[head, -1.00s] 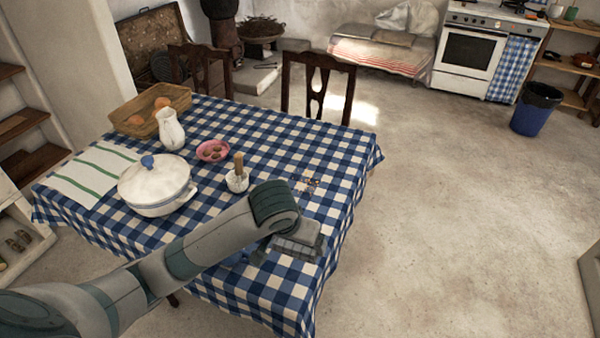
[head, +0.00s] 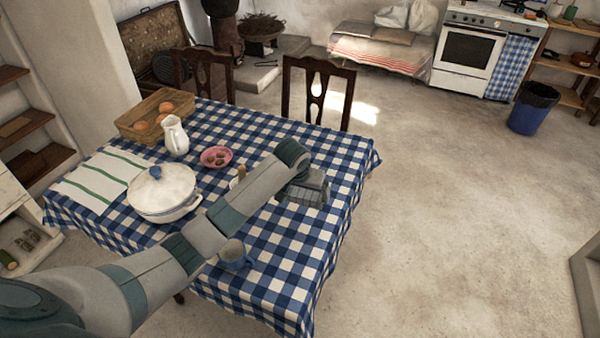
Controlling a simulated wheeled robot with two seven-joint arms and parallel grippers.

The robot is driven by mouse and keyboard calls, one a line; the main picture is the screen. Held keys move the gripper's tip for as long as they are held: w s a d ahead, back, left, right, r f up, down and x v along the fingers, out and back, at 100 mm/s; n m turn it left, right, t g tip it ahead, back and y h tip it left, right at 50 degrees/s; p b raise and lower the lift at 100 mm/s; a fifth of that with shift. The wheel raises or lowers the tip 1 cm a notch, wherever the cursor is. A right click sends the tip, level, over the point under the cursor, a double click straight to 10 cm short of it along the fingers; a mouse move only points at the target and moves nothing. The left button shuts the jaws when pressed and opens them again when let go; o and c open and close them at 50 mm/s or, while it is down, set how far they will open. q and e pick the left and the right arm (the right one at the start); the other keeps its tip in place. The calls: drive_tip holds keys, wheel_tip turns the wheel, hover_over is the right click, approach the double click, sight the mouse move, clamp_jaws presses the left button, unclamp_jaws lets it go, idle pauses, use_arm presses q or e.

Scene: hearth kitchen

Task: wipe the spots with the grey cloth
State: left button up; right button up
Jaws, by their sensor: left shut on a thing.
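My left arm reaches in from the lower left over the table with the blue-and-white checked cloth (head: 275,285). My left gripper (head: 301,200) is low over the right part of the table, pointing down and away from me. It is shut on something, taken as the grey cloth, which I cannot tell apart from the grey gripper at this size. The brown spots are not visible now; the gripper and wrist cover that patch of the table. My right gripper is out of view.
A white jug (head: 175,137), egg basket (head: 140,112) and striped towel (head: 98,181) stand farther left. The table's right side is clear.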

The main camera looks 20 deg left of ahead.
use_arm(q)
drive_tip(key=w+a+f+p, duration=0.3)
drive_tip(key=w+a+p, duration=0.1)
drive_tip(key=w+p, duration=0.1)
drive_tip(key=shift+w+a+f, duration=0.15)
drive_tip(key=shift+w+a, duration=0.25)
drive_tip(key=shift+w, duration=0.5)
drive_tip(key=shift+f, duration=0.15)
